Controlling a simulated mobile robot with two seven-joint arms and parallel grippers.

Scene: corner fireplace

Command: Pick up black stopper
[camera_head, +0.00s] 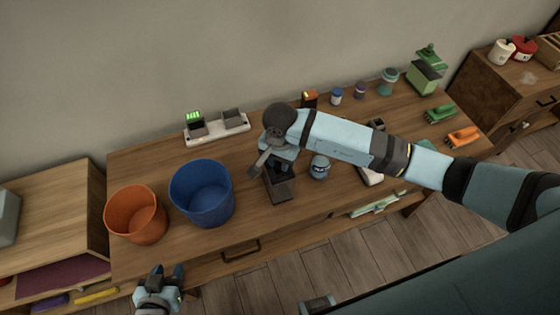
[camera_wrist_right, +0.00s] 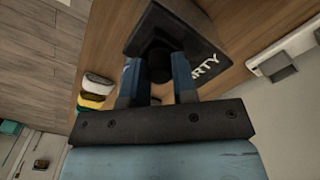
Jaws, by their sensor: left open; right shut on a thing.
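I cannot tell whether the stopper touches the box. In the head view the stopper is hidden by my right gripper and wrist. My left gripper (camera_head: 165,272) is open and empty in front of the table's left part.
A blue bucket (camera_head: 202,194) and an orange bucket (camera_head: 135,214) stand left of the box. A small round jar (camera_head: 319,167) stands close on its right. A white charger (camera_head: 216,128) lies behind. Several jars line the back edge. The table's front edge is near the box.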

